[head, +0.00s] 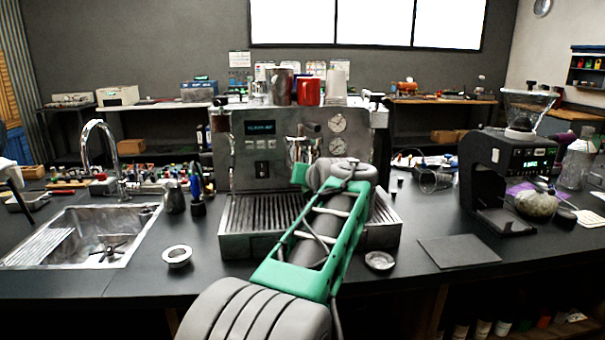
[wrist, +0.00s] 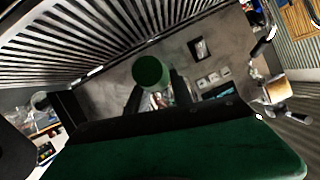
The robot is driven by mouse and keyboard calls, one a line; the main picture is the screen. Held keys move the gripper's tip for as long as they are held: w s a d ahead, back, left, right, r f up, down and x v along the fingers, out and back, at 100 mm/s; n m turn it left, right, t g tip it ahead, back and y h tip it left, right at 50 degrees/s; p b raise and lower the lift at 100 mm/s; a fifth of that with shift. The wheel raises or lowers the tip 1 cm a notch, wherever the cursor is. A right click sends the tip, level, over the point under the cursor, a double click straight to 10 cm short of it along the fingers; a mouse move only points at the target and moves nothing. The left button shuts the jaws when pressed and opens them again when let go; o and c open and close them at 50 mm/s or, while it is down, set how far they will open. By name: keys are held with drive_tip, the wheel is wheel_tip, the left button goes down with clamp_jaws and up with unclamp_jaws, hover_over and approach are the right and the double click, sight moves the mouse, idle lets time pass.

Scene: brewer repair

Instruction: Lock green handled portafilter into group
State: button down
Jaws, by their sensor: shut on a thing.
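The espresso machine (head: 258,150) stands at the middle of the counter, with its group (head: 311,129) at the front, just above my arm. In the wrist view, my gripper (wrist: 158,94) is shut on the green handle (wrist: 152,71), whose round end faces the camera between the two dark fingers. The handle lies in front of the machine's steel front panel (wrist: 207,65). The portafilter's basket and its joint with the group are hidden behind the handle and fingers. In the head view my arm covers the gripper, so I cannot tell whether the portafilter is seated.
The drip tray (head: 237,240) lies below the group; its slatted grille fills the top of the wrist view. A small metal cup (head: 177,256) and a metal dish (head: 380,261) flank the tray. A grinder (head: 500,178) stands right, a sink (head: 85,237) left.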

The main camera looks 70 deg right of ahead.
drive_tip(key=shift+s+d+r, duration=0.1)
drive_tip(key=shift+s+r, duration=0.1)
drive_tip(key=shift+r, duration=0.05)
drive_tip(key=shift+f+t, duration=0.1)
drive_tip(key=shift+t, duration=0.2)
drive_tip(key=c, duration=1.3)
unclamp_jaws()
drive_tip(key=shift+o, duration=1.3)
drive_tip(key=shift+f, duration=0.1)
drive_tip(key=v, duration=0.8)
